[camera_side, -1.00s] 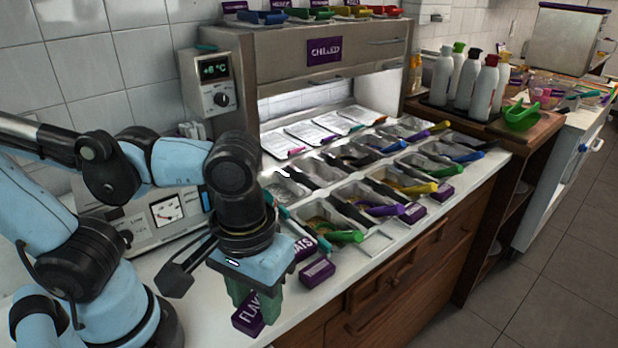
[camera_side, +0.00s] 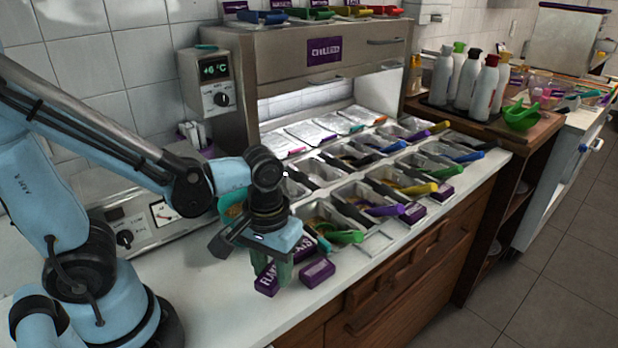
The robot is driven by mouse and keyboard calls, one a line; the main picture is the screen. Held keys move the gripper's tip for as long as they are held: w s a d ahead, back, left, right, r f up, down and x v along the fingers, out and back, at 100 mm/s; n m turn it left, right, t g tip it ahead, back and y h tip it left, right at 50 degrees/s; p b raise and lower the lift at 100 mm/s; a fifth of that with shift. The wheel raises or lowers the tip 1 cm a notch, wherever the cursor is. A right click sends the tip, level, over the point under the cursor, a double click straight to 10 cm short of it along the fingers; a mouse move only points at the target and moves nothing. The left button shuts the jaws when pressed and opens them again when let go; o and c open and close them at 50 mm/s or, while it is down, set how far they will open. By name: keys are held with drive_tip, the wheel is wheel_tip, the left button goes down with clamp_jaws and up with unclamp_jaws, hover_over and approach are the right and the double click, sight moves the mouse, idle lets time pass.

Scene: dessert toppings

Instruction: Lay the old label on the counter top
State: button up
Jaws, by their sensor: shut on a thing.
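My gripper (camera_side: 272,275) points down over the counter top (camera_side: 225,300), near its front edge, left of the topping pans. Its green fingers are shut on a purple label (camera_side: 266,285) with white letters that begin "FLAK"; the fingers hide part of it. I cannot tell whether this label touches the counter. A second purple label (camera_side: 318,272) lies on the counter just to the right. Another lettered purple label (camera_side: 298,250) is behind the fingers, partly hidden.
Pans with coloured scoops, such as the green scoop (camera_side: 346,237), fill the counter to the right. A grey scale (camera_side: 135,230) stands behind my arm. The chilled cabinet (camera_side: 300,62) rises at the back. The counter at front left is clear.

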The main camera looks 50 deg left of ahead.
sight(273, 272)
drive_tip(key=shift+f, duration=1.9)
drive_tip(key=shift+f, duration=0.15)
drive_tip(key=o, duration=1)
drive_tip(key=shift+o, duration=0.2)
drive_tip(key=shift+r, duration=6.05)
drive_tip(key=shift+w+a+m+t, duration=0.3)
drive_tip(key=shift+a+t, duration=0.05)
drive_tip(key=shift+t, duration=0.15)
drive_tip(key=w+a+r+m+t, duration=0.1)
drive_tip(key=w+a+m+t, duration=0.3)
drive_tip(key=t, duration=0.2)
drive_tip(key=shift+w+a, duration=0.15)
drive_tip(key=shift+w, duration=0.05)
